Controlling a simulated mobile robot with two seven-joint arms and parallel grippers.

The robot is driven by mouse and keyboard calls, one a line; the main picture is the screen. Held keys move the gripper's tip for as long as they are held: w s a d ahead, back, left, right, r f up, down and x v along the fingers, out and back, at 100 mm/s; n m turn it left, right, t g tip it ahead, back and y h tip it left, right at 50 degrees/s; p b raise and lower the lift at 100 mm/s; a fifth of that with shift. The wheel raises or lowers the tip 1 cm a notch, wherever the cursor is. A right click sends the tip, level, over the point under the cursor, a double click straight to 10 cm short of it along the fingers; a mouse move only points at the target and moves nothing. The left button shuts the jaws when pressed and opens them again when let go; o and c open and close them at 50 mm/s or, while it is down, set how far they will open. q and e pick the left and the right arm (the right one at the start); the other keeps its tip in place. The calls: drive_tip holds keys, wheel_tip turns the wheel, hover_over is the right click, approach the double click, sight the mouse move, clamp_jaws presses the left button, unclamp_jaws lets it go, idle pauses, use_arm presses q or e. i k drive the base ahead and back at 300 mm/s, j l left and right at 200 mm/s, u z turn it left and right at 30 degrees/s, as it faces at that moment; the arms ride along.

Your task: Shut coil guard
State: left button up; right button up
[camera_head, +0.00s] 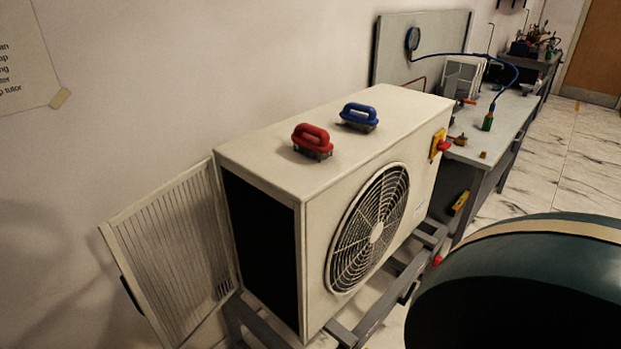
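The coil guard (172,252) is a pale slatted panel at the left end of a white outdoor unit (312,220). It stands swung out to the left, hinged along the unit's back left edge. A dark handle (131,295) shows on its outer left edge. The dark end face (262,240) of the unit is uncovered. Neither of my grippers shows in the head view.
A red-handled brush (312,139) and a blue-handled one (358,116) sit on top of the unit. The unit rests on a grey frame (375,310). A dark green rounded object (520,285) blocks the lower right. A bench (500,125) with a gauge and hose stands behind.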

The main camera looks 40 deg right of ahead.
sight(127, 278)
drive_tip(key=z, duration=1.5)
drive_tip(key=k+u, duration=0.45)
drive_tip(key=i+u, duration=0.1)
drive_tip(key=i, duration=0.3)
drive_tip(key=i+l+u, duration=0.1)
drive_tip(key=i, duration=0.35)
drive_tip(key=l, duration=0.1)
